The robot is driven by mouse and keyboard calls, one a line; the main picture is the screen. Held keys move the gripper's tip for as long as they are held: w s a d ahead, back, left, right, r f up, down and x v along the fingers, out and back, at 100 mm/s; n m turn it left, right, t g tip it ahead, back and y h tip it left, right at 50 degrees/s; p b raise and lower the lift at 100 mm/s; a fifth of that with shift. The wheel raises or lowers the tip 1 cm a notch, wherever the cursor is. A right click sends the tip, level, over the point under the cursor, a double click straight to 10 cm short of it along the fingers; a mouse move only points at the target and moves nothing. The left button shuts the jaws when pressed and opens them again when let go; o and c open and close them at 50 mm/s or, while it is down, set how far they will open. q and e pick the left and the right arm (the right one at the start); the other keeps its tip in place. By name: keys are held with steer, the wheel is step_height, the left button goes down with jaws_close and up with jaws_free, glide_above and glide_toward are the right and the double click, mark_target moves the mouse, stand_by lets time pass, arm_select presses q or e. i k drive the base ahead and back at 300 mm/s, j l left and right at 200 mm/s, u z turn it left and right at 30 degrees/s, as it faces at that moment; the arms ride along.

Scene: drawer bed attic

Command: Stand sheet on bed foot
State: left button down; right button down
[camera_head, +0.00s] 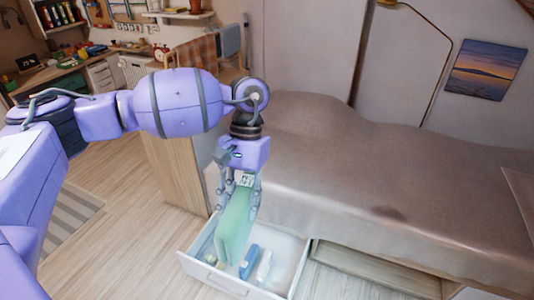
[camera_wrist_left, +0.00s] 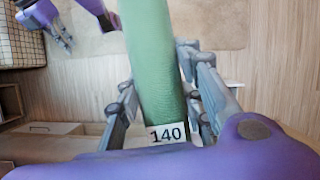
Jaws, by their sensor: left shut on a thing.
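A folded green sheet (camera_head: 235,225) with a white label hangs upright from my left gripper (camera_head: 242,190), above the open drawer. In the left wrist view the green sheet (camera_wrist_left: 152,60) lies between the fingers of my left gripper (camera_wrist_left: 158,100), and its label reads 140. The gripper is shut on it. The bed (camera_head: 390,165) has a grey-brown cover and stands to the right of the gripper. The bed foot (camera_head: 178,165) looks like the pale wooden panel at the bed's left end, partly hidden by my arm. In the left wrist view my right gripper (camera_wrist_left: 62,38) appears small at top left, its jaw state unclear.
The open white drawer (camera_head: 212,278) below holds a blue item (camera_head: 249,262) and a white item (camera_head: 264,268). A desk (camera_head: 45,72) with clutter stands at the back left. The wooden floor at left is mostly clear.

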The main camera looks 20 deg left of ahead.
mark_target(276, 162)
steer(key=i+l+u, duration=0.1)
steer(key=u, duration=0.25)
steer(key=l+u, duration=0.25)
steer(key=u, duration=0.15)
steer(key=l+u, duration=0.2)
steer(key=u, duration=0.15)
steer(key=l+u, duration=0.45)
steer(key=i+l+u, duration=0.1)
steer(key=l+u, duration=0.7)
steer(key=l, duration=0.3)
steer(key=l+z, duration=0.15)
steer(key=z, duration=0.25)
steer(key=i+l+z, duration=0.1)
steer(key=z, duration=0.25)
steer(key=i+l+z, duration=0.1)
steer(key=z, duration=0.3)
steer(key=i+l+z, duration=0.1)
steer(key=z, duration=0.3)
